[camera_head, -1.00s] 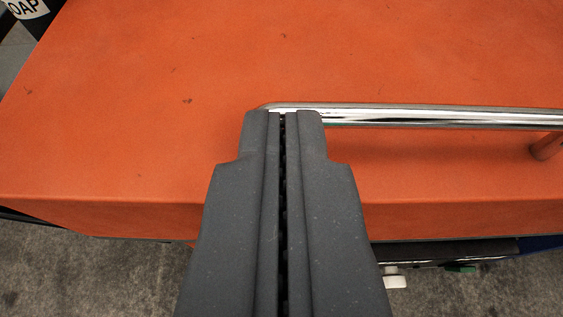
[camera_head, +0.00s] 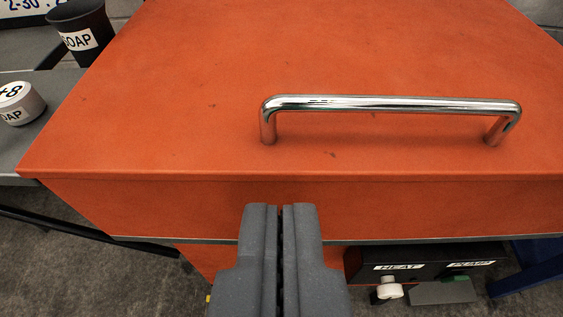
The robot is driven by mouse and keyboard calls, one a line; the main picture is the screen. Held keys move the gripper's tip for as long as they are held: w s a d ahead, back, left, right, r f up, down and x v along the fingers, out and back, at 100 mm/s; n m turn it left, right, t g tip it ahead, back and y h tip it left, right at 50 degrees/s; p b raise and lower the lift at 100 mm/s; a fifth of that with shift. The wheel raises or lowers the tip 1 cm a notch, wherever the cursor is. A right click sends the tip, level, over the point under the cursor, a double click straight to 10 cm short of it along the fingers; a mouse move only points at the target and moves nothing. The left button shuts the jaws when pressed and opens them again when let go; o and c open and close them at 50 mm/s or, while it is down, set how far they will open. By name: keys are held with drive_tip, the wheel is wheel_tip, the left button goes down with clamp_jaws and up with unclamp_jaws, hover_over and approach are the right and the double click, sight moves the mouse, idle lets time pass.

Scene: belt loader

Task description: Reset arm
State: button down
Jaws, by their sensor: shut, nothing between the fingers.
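My gripper (camera_head: 280,208) is at the bottom middle of the view. Its two dark grey fingers are together with nothing between them. It is in front of an orange lid (camera_head: 170,110), apart from the chrome handle (camera_head: 390,103) on top of it. The handle is a bar on two posts, to the upper right of my fingertips. The gripper hides part of the orange front face.
A control panel labelled HEAT (camera_head: 398,267) is at the lower right, with a white knob (camera_head: 389,288) and a green switch (camera_head: 455,279). At the left, a black SOAP cup (camera_head: 82,25) and a white labelled knob-like piece (camera_head: 20,103) stand on grey surfaces.

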wheel_tip(320, 180, up, 39)
drive_tip(key=s+t+p, duration=0.1)
drive_tip(key=t+p, duration=0.1)
drive_tip(key=p, duration=0.8)
drive_tip(key=shift+s+a+r, duration=0.15)
drive_tip(key=shift+a, duration=0.25)
